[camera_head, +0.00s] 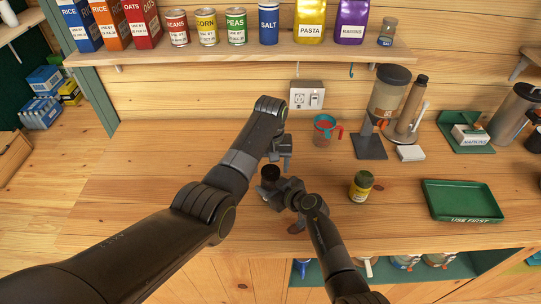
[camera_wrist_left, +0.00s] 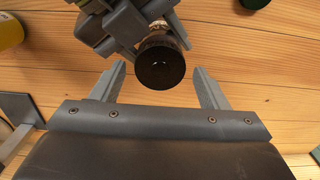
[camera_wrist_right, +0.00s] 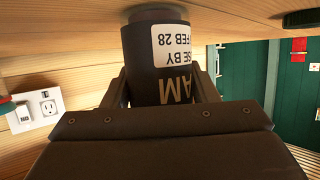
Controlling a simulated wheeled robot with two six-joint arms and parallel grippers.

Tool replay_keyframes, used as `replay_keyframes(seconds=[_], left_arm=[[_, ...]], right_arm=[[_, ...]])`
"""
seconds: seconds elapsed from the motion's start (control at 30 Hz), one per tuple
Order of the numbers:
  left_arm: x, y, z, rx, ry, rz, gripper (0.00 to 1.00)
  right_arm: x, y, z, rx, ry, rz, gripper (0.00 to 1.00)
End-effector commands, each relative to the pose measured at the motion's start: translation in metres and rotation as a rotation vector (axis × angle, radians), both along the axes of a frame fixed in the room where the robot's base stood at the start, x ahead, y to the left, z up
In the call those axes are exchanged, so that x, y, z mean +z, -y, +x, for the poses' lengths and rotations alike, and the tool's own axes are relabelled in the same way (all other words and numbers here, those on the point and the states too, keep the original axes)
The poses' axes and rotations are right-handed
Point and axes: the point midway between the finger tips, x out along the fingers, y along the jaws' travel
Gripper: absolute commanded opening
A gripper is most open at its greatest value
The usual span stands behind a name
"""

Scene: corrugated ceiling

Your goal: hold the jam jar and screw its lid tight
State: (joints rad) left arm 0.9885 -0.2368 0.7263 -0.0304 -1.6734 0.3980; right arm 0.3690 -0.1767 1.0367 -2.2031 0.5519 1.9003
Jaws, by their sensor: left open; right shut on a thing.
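The jam jar (camera_wrist_right: 160,50) is dark with a white date label and stands out upside down in the right wrist view. My right gripper (camera_head: 277,188) is shut around its body. The round black lid (camera_wrist_left: 161,62) faces the left wrist camera on top of the jar; it also shows as a dark disc in the head view (camera_head: 270,172). How tightly it sits I cannot tell. My left gripper (camera_wrist_left: 163,88) is open, its two fingers on either side of the lid's near side and apart from it. The lid is hidden in the right wrist view.
A yellow jar with an olive lid (camera_head: 361,187) stands right of my grippers. Further right is a green tray (camera_head: 463,214). The left part of the counter (camera_head: 145,175) is clear.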

Motion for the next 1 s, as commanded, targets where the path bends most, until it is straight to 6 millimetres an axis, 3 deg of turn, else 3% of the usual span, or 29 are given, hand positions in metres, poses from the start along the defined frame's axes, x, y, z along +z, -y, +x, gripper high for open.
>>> replay_keyframes(seconds=[0.4, 0.77, 0.8, 0.93, 1.0], left_arm=[[-0.009, -0.0001, -0.0003, 0.0, 0.0, 0.0, 0.68], [-0.0088, -0.0001, -0.0003, 0.0, 0.0, 0.0, 0.23], [-0.0087, -0.0001, -0.0002, 0.0, 0.0, 0.0, 0.54], [-0.0087, -0.0001, -0.0002, 0.0, 0.0, 0.0, 0.71], [-0.0087, -0.0001, -0.0002, 0.0, 0.0, 0.0, 0.72]], right_arm=[[0.0016, -0.0004, 0.0007, -0.001, 0.003, 0.001, 0.0], [0.0017, -0.0004, 0.0008, -0.001, 0.003, 0.001, 0.0], [0.0017, -0.0004, 0.0008, -0.001, 0.003, 0.001, 0.0], [0.0017, -0.0004, 0.0008, -0.001, 0.003, 0.001, 0.0], [0.0017, -0.0004, 0.0008, -0.001, 0.003, 0.001, 0.0]])
